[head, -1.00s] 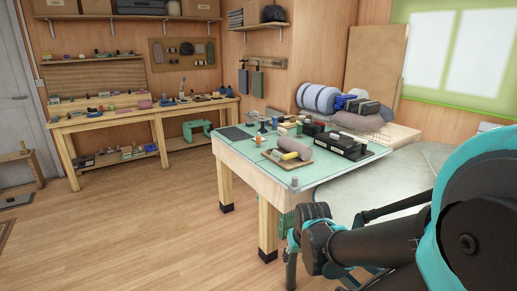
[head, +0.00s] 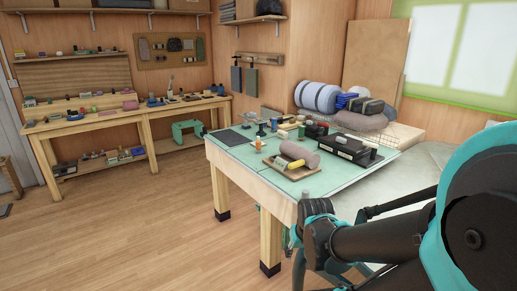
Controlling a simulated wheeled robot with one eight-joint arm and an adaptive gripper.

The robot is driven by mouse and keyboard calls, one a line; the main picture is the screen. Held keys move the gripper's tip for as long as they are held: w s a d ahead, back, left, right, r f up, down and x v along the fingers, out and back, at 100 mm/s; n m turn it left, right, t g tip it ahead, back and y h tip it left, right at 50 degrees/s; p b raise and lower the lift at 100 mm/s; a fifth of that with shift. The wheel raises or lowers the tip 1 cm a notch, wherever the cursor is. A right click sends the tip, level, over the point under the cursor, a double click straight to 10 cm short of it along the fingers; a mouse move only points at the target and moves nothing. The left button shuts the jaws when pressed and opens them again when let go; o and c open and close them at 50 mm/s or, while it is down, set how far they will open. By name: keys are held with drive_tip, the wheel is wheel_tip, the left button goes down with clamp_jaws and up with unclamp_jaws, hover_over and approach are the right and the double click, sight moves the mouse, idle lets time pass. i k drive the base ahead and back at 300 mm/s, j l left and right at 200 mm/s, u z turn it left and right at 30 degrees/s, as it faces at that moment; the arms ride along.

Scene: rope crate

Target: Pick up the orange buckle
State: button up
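A small orange item (head: 259,143) stands on the green top of the workbench (head: 228,180), near its left edge. It is too small to make out a buckle's shape. My arm fills the lower right of the head view, in front of the bench's near right side. I cannot make out my gripper's fingertips there, nor anything held. The orange item stands apart from the visible arm parts.
A wooden tray (head: 270,170) holds a grey-brown roll (head: 299,154) and a yellow item. A black case (head: 348,148) lies to its right, with rolled bundles (head: 324,97) behind. Another bench (head: 95,124) stands along the back left wall. The wooden floor (head: 130,220) at left is clear.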

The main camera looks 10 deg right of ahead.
sight(257, 144)
drive_tip(key=i+j+z, duration=0.2)
drive_tip(key=i+j, duration=0.15)
drive_tip(key=i+j+z, duration=0.15)
drive_tip(key=i+j, duration=0.2)
drive_tip(key=j, duration=0.2)
